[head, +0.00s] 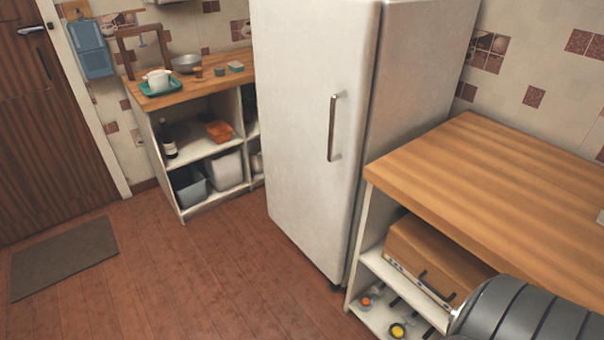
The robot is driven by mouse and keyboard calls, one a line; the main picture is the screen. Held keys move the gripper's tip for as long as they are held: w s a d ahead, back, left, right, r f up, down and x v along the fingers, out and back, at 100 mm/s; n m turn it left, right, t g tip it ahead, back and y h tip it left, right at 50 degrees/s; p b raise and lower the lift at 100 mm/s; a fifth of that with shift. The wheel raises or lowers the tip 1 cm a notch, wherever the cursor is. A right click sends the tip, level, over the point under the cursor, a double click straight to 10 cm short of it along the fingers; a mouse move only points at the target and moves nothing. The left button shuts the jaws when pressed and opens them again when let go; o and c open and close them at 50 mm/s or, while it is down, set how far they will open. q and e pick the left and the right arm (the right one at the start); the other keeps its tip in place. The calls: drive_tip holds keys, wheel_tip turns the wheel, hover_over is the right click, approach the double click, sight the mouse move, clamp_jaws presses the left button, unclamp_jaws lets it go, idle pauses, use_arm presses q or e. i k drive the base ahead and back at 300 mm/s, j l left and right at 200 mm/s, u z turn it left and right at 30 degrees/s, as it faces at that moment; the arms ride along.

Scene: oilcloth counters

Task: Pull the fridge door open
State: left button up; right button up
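The tall white fridge (415,70) stands upright in the middle of the head view, against the tiled wall. Its door (290,120) faces left and forward and looks shut. A vertical bar handle (333,128), dark with metal ends, is fixed near the door's right edge. Nothing touches the handle. A grey ribbed part, which looks like my arm, shows at the bottom right, well apart from the fridge. Neither of my grippers is in view.
A wooden-topped counter (490,180) with open shelves stands right of the fridge. Another shelved counter (190,92) with a teal tray (161,89) stands left. The brown floor (200,280) before the fridge is clear. A mat (64,258) lies near the wooden door (45,130).

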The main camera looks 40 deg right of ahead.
sight(315, 60)
drive_tip(key=l+z, duration=0.1)
drive_tip(key=z, duration=0.3)
drive_tip(key=l+z, duration=0.1)
drive_tip(key=z, duration=0.3)
